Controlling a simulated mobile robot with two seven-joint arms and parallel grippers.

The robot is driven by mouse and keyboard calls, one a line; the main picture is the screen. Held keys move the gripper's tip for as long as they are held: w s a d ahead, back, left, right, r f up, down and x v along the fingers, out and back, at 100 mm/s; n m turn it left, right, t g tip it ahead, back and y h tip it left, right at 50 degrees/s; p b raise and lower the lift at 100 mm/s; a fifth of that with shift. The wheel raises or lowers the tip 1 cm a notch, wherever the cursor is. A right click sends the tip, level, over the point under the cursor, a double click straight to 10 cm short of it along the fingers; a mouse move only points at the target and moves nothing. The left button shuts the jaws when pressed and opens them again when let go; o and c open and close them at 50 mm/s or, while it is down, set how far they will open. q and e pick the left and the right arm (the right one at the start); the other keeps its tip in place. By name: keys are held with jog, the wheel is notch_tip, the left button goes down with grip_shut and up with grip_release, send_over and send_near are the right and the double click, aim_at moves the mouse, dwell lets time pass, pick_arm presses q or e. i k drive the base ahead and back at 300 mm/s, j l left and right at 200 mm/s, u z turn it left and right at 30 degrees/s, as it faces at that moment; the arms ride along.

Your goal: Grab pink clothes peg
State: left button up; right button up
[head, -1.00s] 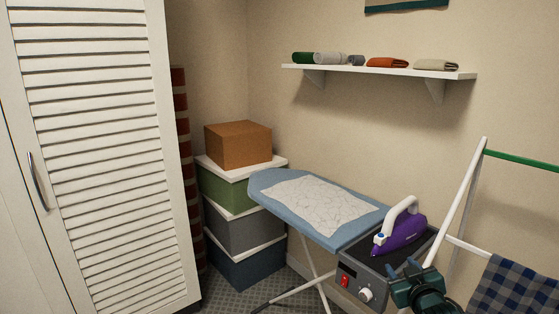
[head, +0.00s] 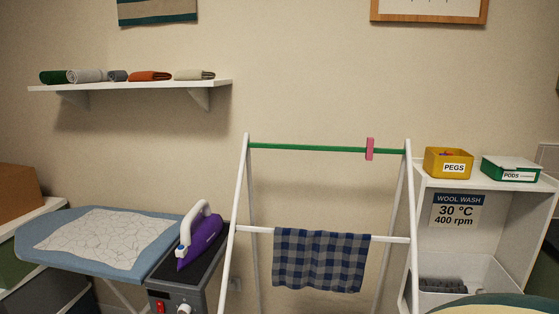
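The pink clothes peg (head: 369,149) is clipped upright on the green top rail (head: 305,148) of a white drying rack, near the rail's right end. Neither of my grippers shows in the head view now, so I cannot see whether they are open or shut. Nothing hides the peg.
A checked cloth (head: 319,261) hangs on the rack's lower bar. A purple iron (head: 203,240) and ironing board (head: 60,255) stand to the left. A yellow pegs box (head: 436,163) and a pods box (head: 511,169) sit on a white shelf unit (head: 534,217) at right.

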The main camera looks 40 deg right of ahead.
aim_at(369, 145)
jog(key=z, duration=1.95)
